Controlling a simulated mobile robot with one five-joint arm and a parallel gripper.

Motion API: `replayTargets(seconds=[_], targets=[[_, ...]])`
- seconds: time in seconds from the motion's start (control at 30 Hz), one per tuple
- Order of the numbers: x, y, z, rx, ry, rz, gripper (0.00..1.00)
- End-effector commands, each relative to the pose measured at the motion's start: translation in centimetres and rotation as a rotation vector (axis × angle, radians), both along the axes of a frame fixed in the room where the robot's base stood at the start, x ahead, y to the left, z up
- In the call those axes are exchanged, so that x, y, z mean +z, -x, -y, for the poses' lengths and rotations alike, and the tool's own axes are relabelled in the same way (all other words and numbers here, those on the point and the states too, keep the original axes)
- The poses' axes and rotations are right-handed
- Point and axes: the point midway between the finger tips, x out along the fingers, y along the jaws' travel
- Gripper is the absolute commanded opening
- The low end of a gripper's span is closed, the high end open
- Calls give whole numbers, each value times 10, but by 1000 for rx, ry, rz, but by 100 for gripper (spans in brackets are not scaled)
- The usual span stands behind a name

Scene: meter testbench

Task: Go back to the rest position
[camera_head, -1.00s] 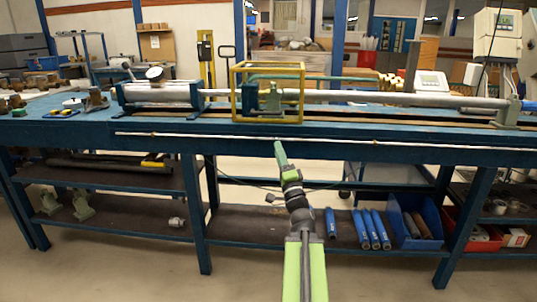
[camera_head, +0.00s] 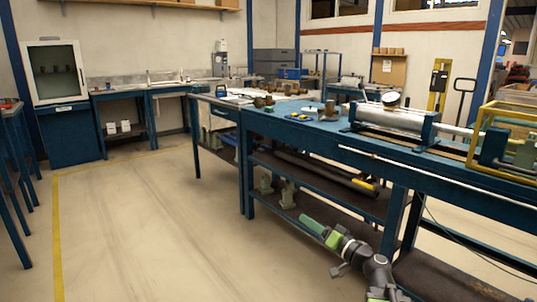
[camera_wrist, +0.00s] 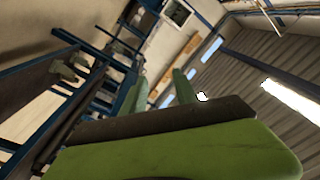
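My gripper (camera_head: 315,228) shows at the bottom centre right of the head view, at the end of my green and grey arm. It hangs in front of the test bench (camera_head: 340,130), below its top. In the wrist view, two green fingers (camera_wrist: 156,86) stand apart with nothing between them. The gripper is open and empty. The rest position is not marked by anything in view.
The bench's lower shelf (camera_head: 325,207) lies behind my gripper. A yellow frame (camera_head: 481,125) stands on the bench at right. A glass-fronted cabinet (camera_head: 55,75) stands at the back left. Open floor (camera_head: 140,220) with a yellow line (camera_head: 57,240) fills the left.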

Motion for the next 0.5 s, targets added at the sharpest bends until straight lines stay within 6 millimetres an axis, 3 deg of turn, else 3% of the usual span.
replayTargets(seconds=[0.03, 0.1, 0.2, 0.27, 0.33, 0.5], targets=[[-22, 8, -39, 85, 85, -51, 35], [-62, 26, -84, 199, 226, -145, 35], [-128, 60, -122, 337, 460, -327, 35], [-163, 79, -124, 378, 590, -442, 35], [-195, 98, -112, 390, 721, -570, 35], [-241, 131, -51, 308, 952, -862, 35]])
